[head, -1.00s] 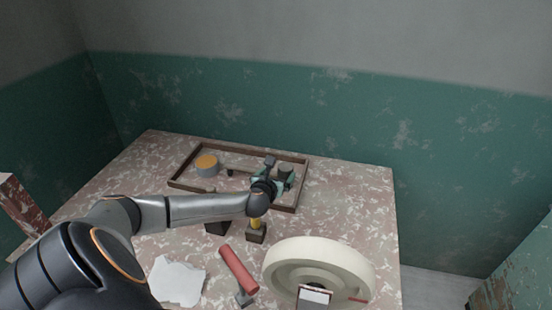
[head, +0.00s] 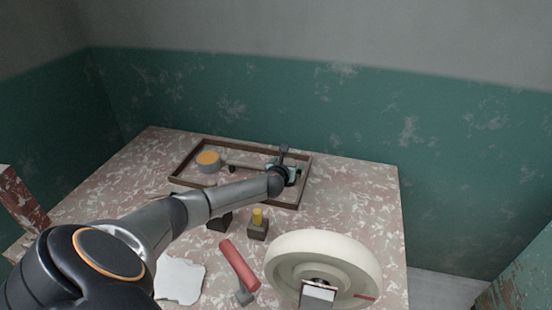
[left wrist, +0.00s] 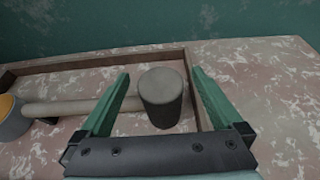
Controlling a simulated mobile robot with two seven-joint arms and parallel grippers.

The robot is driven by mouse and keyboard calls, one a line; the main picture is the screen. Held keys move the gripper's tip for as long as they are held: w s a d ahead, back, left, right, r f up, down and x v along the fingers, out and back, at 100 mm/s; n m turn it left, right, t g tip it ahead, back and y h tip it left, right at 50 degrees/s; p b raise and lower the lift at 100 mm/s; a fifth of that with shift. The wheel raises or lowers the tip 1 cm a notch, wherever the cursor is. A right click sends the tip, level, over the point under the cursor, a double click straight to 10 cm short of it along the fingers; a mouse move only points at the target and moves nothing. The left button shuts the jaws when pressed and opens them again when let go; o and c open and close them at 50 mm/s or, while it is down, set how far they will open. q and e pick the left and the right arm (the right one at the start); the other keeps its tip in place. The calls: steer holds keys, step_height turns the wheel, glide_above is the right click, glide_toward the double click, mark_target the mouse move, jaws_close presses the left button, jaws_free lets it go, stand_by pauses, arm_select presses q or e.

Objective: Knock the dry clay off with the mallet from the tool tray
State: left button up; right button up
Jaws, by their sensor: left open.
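The mallet lies in the tool tray (head: 240,147), a dark-rimmed frame at the back of the table. Its dark grey head (left wrist: 161,98) and pale handle (left wrist: 70,107) show in the left wrist view; the handle (head: 245,167) also shows in the head view. My left gripper (head: 289,172) is over the tray's right end. In the left wrist view its green fingers (left wrist: 160,76) are open, one on each side of the mallet head, with no visible grip. I cannot make out the dry clay for certain. My right gripper is not in view.
A round tub with orange contents (head: 208,161) is at the tray's left. The table's right back is clear.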

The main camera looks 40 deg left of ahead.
arm_select(q)
steer(key=shift+w+a+f, duration=0.1)
steer(key=shift+w, duration=0.1)
jaws_close()
stand_by(0.8)
